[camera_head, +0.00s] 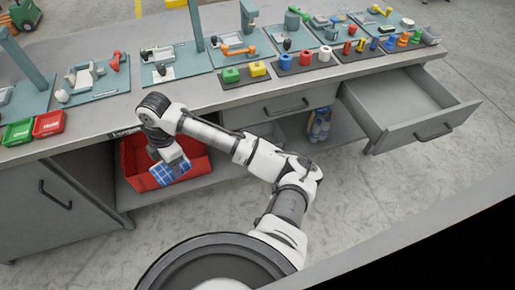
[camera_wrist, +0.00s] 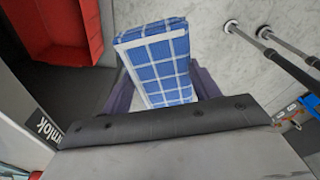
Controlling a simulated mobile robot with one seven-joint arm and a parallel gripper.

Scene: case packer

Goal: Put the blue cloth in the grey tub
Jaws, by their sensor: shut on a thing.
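The blue cloth, with a white check pattern, is held folded in my gripper (camera_head: 170,160). In the head view the cloth (camera_head: 172,173) overlaps the front right part of a red tub. In the wrist view the cloth (camera_wrist: 158,62) sticks out between the dark fingers, and the red tub is apart from it at upper left. A pale grey tub-like shape (camera_head: 266,132) stands on the low shelf right of the red tub. My arm hides part of it, so I cannot be sure it is the grey tub.
The red tub (camera_head: 138,178) stands on the low shelf under the bench (camera_head: 100,118). An open drawer (camera_head: 405,108) juts out at right. Blue bottles (camera_head: 319,125) stand under the bench. Two small red and green bins sit on the bench's left. The floor in front is clear.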

